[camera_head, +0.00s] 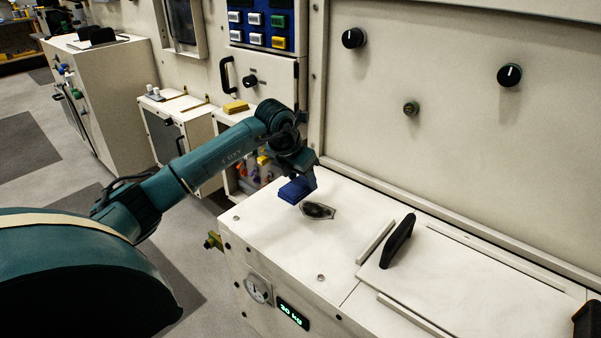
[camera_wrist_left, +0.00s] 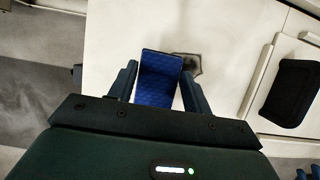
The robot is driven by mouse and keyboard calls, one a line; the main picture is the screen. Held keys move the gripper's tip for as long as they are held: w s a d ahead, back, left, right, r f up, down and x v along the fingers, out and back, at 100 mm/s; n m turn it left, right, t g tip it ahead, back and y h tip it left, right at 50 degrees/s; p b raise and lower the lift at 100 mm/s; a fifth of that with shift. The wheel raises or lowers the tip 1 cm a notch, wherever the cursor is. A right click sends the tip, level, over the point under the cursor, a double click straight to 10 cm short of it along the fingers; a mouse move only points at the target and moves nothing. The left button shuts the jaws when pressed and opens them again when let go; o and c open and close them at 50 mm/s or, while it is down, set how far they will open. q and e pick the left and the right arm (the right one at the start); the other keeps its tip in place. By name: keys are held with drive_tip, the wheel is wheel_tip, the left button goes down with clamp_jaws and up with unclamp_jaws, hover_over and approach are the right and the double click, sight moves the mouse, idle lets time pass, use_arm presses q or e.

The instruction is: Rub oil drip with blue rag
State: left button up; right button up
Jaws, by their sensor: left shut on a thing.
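The blue rag (camera_head: 297,190) is a folded block held in my left gripper (camera_head: 303,178), which is shut on it. In the left wrist view the rag (camera_wrist_left: 158,80) sits between the two fingers of the left gripper (camera_wrist_left: 162,82). The oil drip (camera_head: 318,211) is a dark patch on the white top of the cabinet, just right of and below the rag in the head view. In the left wrist view the drip (camera_wrist_left: 190,64) shows beside the rag's far right corner, partly hidden by it. The rag appears a little above the surface.
A black handle (camera_head: 397,241) stands on a sliding lid (camera_head: 470,275) to the right, between raised rails (camera_head: 375,241). A wall panel with black knobs (camera_head: 353,38) rises behind. A gauge (camera_head: 258,288) and a weight display (camera_head: 292,313) are on the cabinet front.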

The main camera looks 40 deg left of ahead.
use_arm(q)
wheel_tip(320, 180, down, 4)
drive_tip(key=shift+f+b, duration=0.15)
drive_tip(key=shift+b, duration=0.9)
drive_tip(key=d+p, duration=0.2)
drive_tip(key=d, duration=0.4)
drive_tip(key=shift+s+d, duration=0.15)
drive_tip(key=shift+s, duration=0.05)
drive_tip(key=shift+d, duration=0.75)
use_arm(e)
drive_tip(key=shift+w+f, duration=0.1)
drive_tip(key=shift+w, duration=0.05)
use_arm(q)
drive_tip(key=shift+w+a, duration=0.1)
drive_tip(key=shift+a, duration=1.85)
use_arm(e)
drive_tip(key=shift+f, duration=0.3)
drive_tip(key=shift+f, duration=0.1)
use_arm(q)
drive_tip(key=shift+f+b, duration=0.45)
drive_tip(key=shift+b, duration=0.1)
use_arm(e)
drive_tip(key=shift+f, duration=0.3)
